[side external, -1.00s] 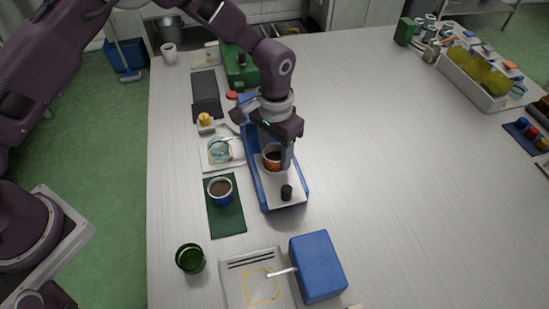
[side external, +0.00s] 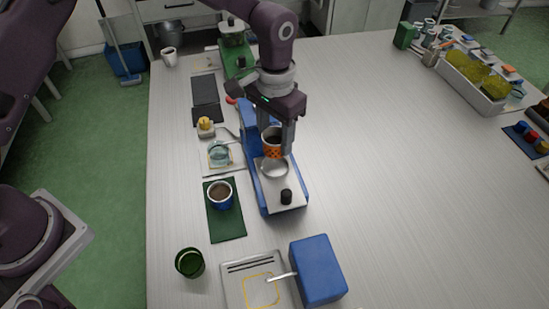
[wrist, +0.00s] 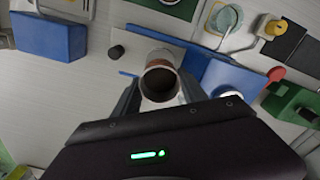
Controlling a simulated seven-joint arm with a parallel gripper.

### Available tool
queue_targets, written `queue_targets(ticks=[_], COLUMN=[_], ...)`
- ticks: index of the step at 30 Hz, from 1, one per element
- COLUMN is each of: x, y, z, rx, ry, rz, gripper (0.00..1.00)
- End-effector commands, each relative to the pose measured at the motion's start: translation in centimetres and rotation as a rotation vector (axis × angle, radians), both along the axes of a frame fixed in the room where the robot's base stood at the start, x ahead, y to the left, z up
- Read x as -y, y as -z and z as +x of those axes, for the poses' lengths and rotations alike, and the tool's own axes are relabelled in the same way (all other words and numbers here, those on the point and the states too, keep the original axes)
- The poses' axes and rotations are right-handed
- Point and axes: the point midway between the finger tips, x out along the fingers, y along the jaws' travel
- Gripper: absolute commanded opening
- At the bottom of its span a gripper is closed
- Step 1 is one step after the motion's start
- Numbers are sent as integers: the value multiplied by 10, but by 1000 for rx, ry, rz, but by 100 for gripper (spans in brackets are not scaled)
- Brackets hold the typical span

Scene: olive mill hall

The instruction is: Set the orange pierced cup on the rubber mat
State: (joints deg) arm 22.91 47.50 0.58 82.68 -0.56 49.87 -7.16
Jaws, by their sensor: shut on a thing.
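The orange pierced cup (side external: 271,149), with dark contents, is upright between the fingers of my gripper (side external: 276,140). My gripper is shut on it and holds it above the round metal plate (side external: 274,169) of a blue and white appliance (side external: 265,203). In the wrist view the cup (wrist: 159,82) shows its dark opening between the two fingers. A dark green mat (side external: 229,224) lies left of the appliance and bears a blue cup (side external: 220,195) with brown contents. Farther back is a dark grey hinged or two-part flat pad (side external: 204,90). I cannot tell which one is rubber.
A blue box (side external: 318,268) and a grey tray-like plate (side external: 255,290) stand at the front, with a dark green glass (side external: 190,262) to their left.

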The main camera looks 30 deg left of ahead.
Motion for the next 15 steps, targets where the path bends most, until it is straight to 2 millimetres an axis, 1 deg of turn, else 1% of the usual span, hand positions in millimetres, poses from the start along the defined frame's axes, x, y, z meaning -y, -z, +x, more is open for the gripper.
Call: queue_targets(ticks=[2,3,5,6,9,15], x=[0,1,1,1,1,-2], y=[-14,-26,-41,-52,-74,-110], z=[1,1,1,2,1,2], rx=[5,7,7,7,6,4], ry=[0,0,0,0,0,-7], rz=[-2,-3,-3,-3,-2,-1], gripper=[24,24,24,24,24,24])
